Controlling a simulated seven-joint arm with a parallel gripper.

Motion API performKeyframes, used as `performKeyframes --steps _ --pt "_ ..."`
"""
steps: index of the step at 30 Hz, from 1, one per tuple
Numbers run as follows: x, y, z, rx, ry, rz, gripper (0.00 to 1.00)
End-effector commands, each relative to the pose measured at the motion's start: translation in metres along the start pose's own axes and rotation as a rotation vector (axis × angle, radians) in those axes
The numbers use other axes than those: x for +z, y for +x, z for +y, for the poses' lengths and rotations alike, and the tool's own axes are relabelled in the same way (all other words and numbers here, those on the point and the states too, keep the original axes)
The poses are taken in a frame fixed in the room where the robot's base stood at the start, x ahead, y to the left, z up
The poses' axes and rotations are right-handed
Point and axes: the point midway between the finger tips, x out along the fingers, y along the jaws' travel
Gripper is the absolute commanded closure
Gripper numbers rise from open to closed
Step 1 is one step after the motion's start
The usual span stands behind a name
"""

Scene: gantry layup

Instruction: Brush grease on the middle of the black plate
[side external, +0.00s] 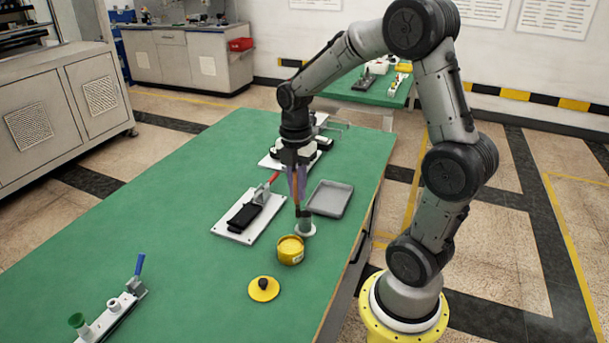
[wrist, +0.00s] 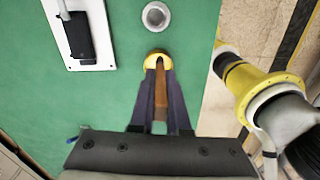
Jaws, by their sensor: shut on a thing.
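My gripper (side external: 297,190) is shut on a brush (wrist: 160,88) with a brown handle and points down above the bench. The yellow grease tin (side external: 290,250) is open at the top, with yellow content. The black plate (side external: 245,217) lies on a white base (side external: 229,234) with a red-handled clamp, left of my gripper. It also shows in the wrist view (wrist: 77,38).
A round grey holder (side external: 306,229) stands just behind the tin. A grey tray (side external: 330,198) lies to the right. The yellow lid (side external: 264,289) with a black knob lies in front. A blue-handled fixture (side external: 110,315) is at front left. The green bench (side external: 180,225) is clear at left.

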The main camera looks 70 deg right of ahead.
Motion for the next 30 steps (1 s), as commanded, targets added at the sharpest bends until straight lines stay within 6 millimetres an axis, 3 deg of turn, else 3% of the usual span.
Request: performKeyframes --steps 3,8,30 --pt "-0.026 0.000 -0.003 0.005 -0.052 -0.003 1.00" --pt "-0.041 -0.001 -0.003 0.012 -0.102 -0.005 1.00" --pt "-0.041 0.055 -0.002 0.012 -0.107 -0.005 1.00"
